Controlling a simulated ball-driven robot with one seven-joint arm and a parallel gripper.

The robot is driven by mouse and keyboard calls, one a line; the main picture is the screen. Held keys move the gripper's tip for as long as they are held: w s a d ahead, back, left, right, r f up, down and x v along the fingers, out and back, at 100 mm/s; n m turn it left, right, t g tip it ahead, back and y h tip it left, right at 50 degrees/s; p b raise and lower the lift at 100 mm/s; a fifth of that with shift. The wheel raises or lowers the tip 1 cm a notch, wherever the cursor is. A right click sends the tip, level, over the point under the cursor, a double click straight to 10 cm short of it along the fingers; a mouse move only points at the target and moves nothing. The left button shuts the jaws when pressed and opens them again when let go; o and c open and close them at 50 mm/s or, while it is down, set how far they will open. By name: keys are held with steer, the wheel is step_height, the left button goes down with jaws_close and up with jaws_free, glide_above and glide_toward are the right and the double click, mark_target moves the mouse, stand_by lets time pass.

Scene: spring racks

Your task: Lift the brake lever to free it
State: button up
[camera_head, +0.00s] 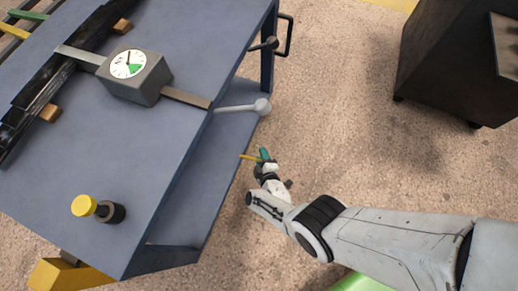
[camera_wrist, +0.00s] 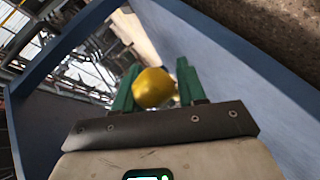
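A thin yellow lever (camera_head: 248,157) sticks out beside the right side of the blue cart, low by its lower shelf; I take it for the brake lever. Its yellow ball end (camera_wrist: 152,88) shows large in the wrist view. My gripper (camera_head: 265,161) is at the lever's outer end. In the wrist view its two green fingers (camera_wrist: 157,86) stand apart, one on each side of the ball. The ball fills nearly all the space between them and overlaps the left finger's edge. Whether the fingers press on it is not clear.
The blue cart (camera_head: 140,170) carries a dial gauge box (camera_head: 140,80) and a yellow knob (camera_head: 84,205). A dark cabinet (camera_head: 445,60) stands right. Floor between is free.

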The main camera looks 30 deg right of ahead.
steer(key=s+a+r+p, duration=0.5)
steer(key=s+r+p, duration=0.2)
steer(key=s+p, duration=0.1)
steer(key=shift+s+r+p, duration=0.15)
steer(key=shift+s+p, duration=0.2)
steer(key=shift+p, duration=0.35)
stand_by(0.8)
stand_by(0.5)
steer(key=p+v, duration=0.5)
steer(key=v, duration=0.5)
steer(key=shift+s, duration=0.35)
steer(key=shift+o, duration=0.3)
steer(key=shift+r, duration=0.15)
